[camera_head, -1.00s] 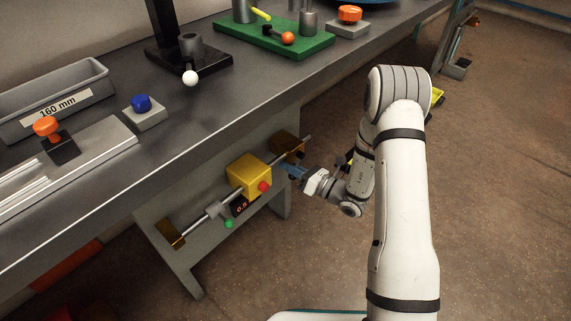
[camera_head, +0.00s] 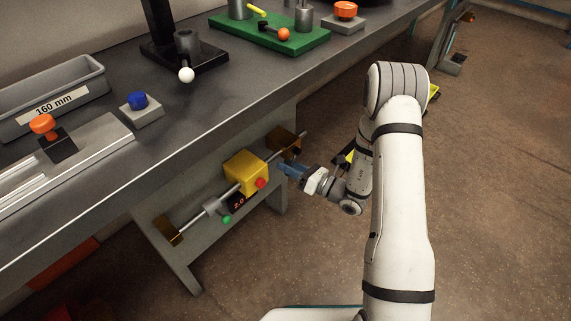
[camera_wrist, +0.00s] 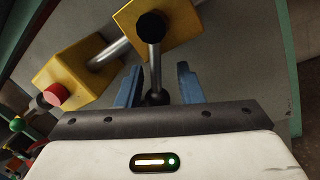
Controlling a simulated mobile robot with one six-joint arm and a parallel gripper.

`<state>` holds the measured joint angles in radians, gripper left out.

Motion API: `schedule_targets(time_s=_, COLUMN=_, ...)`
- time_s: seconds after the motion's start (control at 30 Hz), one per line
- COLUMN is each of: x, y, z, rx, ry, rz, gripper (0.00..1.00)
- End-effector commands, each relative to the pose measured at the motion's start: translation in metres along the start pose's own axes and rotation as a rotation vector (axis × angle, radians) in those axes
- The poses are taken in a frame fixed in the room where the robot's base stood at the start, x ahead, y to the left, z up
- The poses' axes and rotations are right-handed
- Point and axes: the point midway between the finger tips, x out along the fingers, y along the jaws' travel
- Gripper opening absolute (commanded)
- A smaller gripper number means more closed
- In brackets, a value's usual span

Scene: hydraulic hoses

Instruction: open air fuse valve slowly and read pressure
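An ochre valve block (camera_head: 281,139) sits at the right end of the metal pipe under the bench. In the wrist view, its silver lever (camera_wrist: 155,65) runs from a black pivot to a black ball. My gripper (camera_head: 284,168) is at this lever. Its blue fingers (camera_wrist: 158,88) stand on both sides of the lever, with gaps visible, so it looks open. A yellow box (camera_head: 245,172) with a red knob (camera_head: 261,183) sits mid-pipe. Below it, a small dark display (camera_head: 239,202) shows red digits that look like 2.0. A green knob (camera_head: 226,219) is beside the display.
The grey workbench (camera_head: 215,115) overhangs the pipe. On it are a grey bin (camera_head: 50,98) marked 160 mm, a blue knob (camera_head: 138,100), a white ball (camera_head: 186,75) and a green plate (camera_head: 270,38). Floor to the right of my arm is clear.

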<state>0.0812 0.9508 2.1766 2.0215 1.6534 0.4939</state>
Motion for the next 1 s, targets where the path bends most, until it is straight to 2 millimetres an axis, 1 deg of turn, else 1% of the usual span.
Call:
schedule_targets(time_s=0.03, x=-0.010, y=0.001, z=0.002, rx=0.003, ry=-0.001, rz=-0.004, gripper=0.34)
schedule_targets(time_s=0.2, x=-0.040, y=0.000, z=0.002, rx=0.005, ry=-0.002, rz=-0.005, gripper=0.34)
schedule_targets(time_s=0.3, x=-0.053, y=0.000, z=0.001, rx=0.004, ry=0.000, rz=-0.003, gripper=0.34)
schedule_targets(time_s=0.4, x=-0.061, y=0.001, z=-0.001, rx=0.005, ry=0.001, rz=-0.002, gripper=0.34)
schedule_targets(time_s=0.5, x=-0.064, y=0.001, z=-0.001, rx=0.004, ry=0.002, rz=0.001, gripper=0.34)
schedule_targets(time_s=0.73, x=-0.064, y=0.001, z=-0.002, rx=0.003, ry=0.002, rz=0.001, gripper=0.33)
schedule_targets(time_s=0.87, x=-0.062, y=0.006, z=0.002, rx=-0.012, ry=0.015, rz=0.020, gripper=0.22)
schedule_targets(time_s=0.97, x=-0.057, y=0.024, z=0.011, rx=-0.060, ry=0.062, rz=0.085, gripper=0.14)
schedule_targets(time_s=1.0, x=-0.054, y=0.035, z=0.015, rx=-0.090, ry=0.091, rz=0.124, gripper=0.11)
